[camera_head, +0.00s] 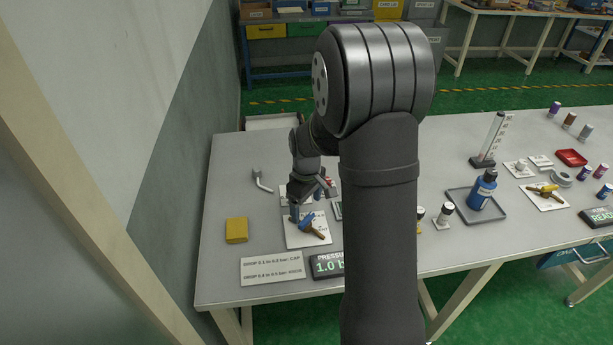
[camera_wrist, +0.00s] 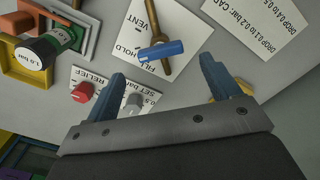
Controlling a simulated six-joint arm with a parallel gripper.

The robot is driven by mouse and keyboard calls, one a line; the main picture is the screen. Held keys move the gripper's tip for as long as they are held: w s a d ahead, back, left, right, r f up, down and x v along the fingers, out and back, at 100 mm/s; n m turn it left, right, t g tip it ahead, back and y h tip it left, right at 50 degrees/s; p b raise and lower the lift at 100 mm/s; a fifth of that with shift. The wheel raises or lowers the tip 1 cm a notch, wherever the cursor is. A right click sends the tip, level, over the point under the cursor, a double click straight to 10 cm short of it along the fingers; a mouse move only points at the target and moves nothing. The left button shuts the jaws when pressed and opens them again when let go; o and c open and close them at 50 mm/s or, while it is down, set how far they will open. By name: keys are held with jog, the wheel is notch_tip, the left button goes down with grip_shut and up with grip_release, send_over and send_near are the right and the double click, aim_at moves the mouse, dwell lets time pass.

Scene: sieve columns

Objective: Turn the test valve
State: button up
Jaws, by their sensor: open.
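A valve with a blue handle (camera_head: 307,221) and a brass body stands on a white plate (camera_head: 296,240) near the front left of the table. In the wrist view its blue handle (camera_wrist: 160,50) lies crosswise, and the plate reads VENT, HOLD and FILL. My gripper (camera_head: 312,203) is above and just behind this valve, pointing down. In the wrist view its blue fingers (camera_wrist: 163,70) are spread wide with nothing between them, and the handle appears just beyond the gap between the tips. I see no contact. My arm hides part of the table to the right.
A red knob (camera_wrist: 82,92) and grey knob (camera_wrist: 133,102) sit on a RELIEF/SET plate. A yellow block (camera_head: 236,230), a text card (camera_head: 272,268) and a pressure display (camera_head: 328,266) are nearby. Another valve (camera_head: 543,189), with a yellow handle, stands at the right.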

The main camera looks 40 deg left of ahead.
aim_at(307, 218)
notch_tip(307, 218, up, 12)
jog(key=shift+r, duration=0.2)
dwell(0.5)
notch_tip(307, 218, down, 18)
jog(key=shift+r, duration=0.25)
dwell(0.4)
